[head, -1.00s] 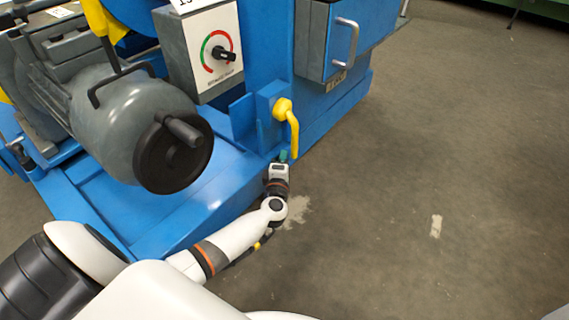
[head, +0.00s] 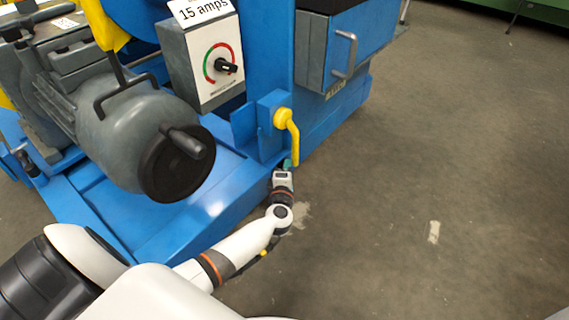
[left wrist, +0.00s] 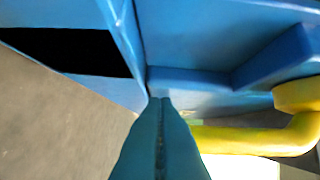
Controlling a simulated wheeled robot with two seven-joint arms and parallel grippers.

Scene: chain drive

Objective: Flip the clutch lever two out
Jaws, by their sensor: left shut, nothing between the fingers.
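The yellow clutch lever (head: 288,122) sits on a blue block at the lower corner of the blue machine, with its arm hanging down. It also shows in the left wrist view (left wrist: 250,140), running along the right side. My left gripper (head: 287,163) is low beside the lever's lower end, on its left in the head view. In the left wrist view its teal fingers (left wrist: 160,101) are pressed together and empty, left of the lever. I cannot tell whether they touch the lever. My right gripper is out of view.
The blue machine carries a grey motor with a black handwheel (head: 176,165), a dial box (head: 205,60) and a cabinet with a grey handle (head: 345,55). Blue walls stand close ahead of the left fingers. The concrete floor (head: 450,170) at the right is open.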

